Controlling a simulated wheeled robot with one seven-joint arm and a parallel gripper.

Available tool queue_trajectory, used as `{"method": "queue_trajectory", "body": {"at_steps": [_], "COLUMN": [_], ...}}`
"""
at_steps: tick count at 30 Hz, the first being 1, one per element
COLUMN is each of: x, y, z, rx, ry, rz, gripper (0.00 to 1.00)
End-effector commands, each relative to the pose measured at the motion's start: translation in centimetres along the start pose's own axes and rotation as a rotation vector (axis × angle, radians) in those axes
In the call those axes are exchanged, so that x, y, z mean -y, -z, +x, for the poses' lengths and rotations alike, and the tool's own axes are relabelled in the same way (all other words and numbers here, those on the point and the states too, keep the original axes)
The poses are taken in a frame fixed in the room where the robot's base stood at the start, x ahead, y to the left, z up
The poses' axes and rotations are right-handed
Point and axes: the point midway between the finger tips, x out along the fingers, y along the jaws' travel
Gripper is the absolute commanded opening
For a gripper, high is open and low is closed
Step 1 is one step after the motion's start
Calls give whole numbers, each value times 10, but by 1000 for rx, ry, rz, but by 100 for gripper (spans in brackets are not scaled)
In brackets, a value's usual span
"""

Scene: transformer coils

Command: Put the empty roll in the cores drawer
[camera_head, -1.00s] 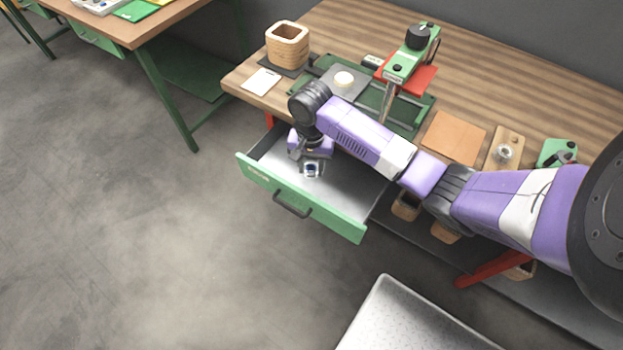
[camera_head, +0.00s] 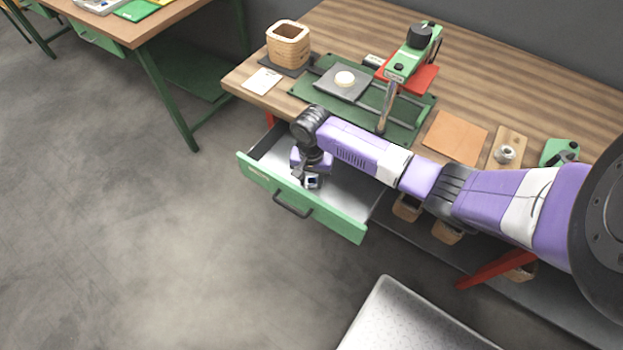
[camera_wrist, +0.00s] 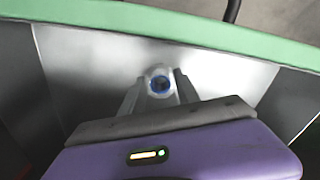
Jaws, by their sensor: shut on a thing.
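The drawer (camera_head: 345,211) is pulled out under the workbench, with a green front and a grey metal inside; the label on its front is too small to read. In the wrist view its green front (camera_wrist: 190,22) runs across the top. My gripper (camera_head: 312,183) points down inside the drawer, near its front. It is shut on the empty roll (camera_wrist: 160,84), a small pale ring with a dark blue centre, seen end-on between the fingertips. I cannot tell whether the roll touches the drawer floor. In the head view the roll is mostly hidden by the gripper.
The drawer floor around the roll looks bare. On the bench stand a wooden coil form (camera_head: 288,48), a green winding fixture (camera_head: 408,60) and a brown pad (camera_head: 455,138). A metal-topped surface (camera_head: 420,325) is at the bottom, with open floor at left.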

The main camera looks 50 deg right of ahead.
Motion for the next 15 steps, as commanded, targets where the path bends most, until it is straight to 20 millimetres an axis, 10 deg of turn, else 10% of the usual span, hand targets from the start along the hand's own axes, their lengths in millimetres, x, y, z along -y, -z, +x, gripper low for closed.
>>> {"method": "queue_trajectory", "body": {"at_steps": [1,2,4,15], "x": [0,0,0,0], "y": [-1,0,0,0], "z": [2,1,1,-2], "rx": [2,1,1,-1], "ry": [0,0,0,0], "rz": [0,0,0,-1], "gripper": [0,44,57,59]}}
